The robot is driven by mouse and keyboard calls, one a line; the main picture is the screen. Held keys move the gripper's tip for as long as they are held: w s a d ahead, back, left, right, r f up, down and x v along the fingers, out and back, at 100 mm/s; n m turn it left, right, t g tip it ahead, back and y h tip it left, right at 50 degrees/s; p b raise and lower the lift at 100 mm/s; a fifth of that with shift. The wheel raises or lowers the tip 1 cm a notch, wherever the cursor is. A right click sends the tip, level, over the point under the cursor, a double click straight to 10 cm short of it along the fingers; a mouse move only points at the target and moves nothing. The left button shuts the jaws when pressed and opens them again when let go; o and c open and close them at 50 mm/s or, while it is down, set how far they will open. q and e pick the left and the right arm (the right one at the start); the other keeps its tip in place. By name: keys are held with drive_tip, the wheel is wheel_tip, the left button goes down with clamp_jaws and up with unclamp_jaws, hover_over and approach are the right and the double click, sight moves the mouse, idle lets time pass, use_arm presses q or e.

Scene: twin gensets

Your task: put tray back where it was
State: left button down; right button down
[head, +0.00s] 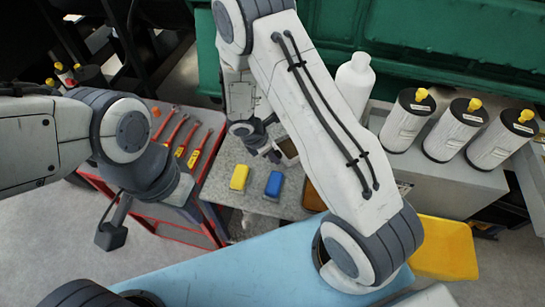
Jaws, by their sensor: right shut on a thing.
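My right gripper (264,140) reaches down over the grey speckled top (225,178) and is shut on a small dark-edged thing with a pale face (287,148). My arm hides part of it, so I cannot tell what it is. A yellow, shallow tray-like container (445,250) is at the lower right, partly hidden by my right arm; I cannot tell if it is the task's tray. My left gripper (110,236) hangs at the left, clear of the grey top. Its fingers are too dark to tell open from shut.
A yellow block (239,177) and a blue block (274,184) lie on the grey top. A red cart (160,200) with red-handled tools (180,135) stands left. A white bottle (355,82) and three white canisters (408,120) stand right. A light blue surface (250,265) lies in front.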

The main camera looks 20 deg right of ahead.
drive_tip(key=shift+f, duration=0.85)
drive_tip(key=shift+f, duration=0.2)
drive_tip(key=c, duration=0.6)
unclamp_jaws()
drive_tip(key=shift+r, duration=0.1)
